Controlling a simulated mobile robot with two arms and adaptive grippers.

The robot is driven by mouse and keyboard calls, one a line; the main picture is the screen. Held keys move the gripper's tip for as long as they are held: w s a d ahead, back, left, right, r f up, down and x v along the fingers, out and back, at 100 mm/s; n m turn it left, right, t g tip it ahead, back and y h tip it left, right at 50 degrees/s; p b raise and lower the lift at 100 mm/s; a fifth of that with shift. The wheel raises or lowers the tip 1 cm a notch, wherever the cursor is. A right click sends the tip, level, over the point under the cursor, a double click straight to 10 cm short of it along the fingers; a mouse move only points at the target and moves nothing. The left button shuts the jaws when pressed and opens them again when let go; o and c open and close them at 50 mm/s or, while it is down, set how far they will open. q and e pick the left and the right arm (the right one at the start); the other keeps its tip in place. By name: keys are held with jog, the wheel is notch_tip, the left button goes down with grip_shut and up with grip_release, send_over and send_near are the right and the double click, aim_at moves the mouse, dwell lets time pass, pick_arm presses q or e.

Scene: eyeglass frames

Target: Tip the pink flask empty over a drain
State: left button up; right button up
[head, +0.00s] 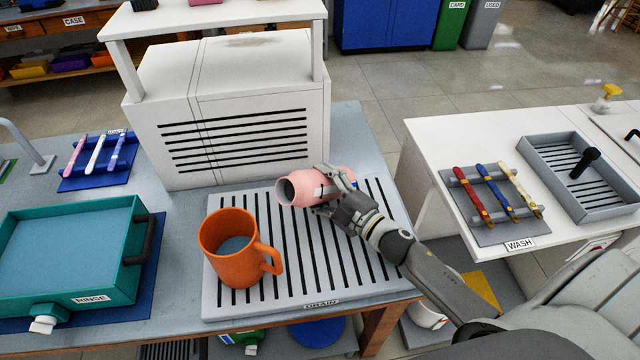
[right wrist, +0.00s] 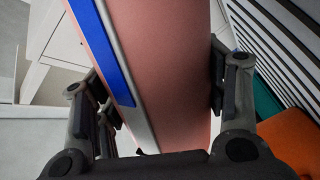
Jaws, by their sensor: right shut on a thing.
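The pink flask (head: 305,187) is held on its side above the drain grate in the head view. Its dark open mouth points left and slightly toward me. My right gripper (head: 334,187) is shut around the flask's body. In the right wrist view the flask (right wrist: 170,70) fills the space between the two fingers (right wrist: 160,95), with a blue and grey band along it. The drain (head: 330,288) is a grey slatted tray with a DRAIN label at its front edge. No liquid shows leaving the mouth. My left gripper is not in view.
An orange mug (head: 236,262) with liquid inside stands on the drain's left part, left of and nearer than the flask. A teal RINSE basin (head: 118,290) is at left. A white vented cabinet (head: 235,120) stands behind. A WASH table (head: 430,150) is at right, across a gap.

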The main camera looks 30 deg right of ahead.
jog(key=shift+d+f+n+b, duration=0.1)
jog(key=shift+f+n+b, duration=0.15)
jog(key=shift+n+b, duration=0.2)
jog(key=shift+w+d+f+n, duration=0.1)
jog(key=shift+d+f+n, duration=0.05)
jog(key=shift+n, duration=0.2)
jog(key=shift+f+n+b, duration=0.5)
jog(key=shift+n+b, duration=0.1)
jog(key=shift+b, duration=0.2)
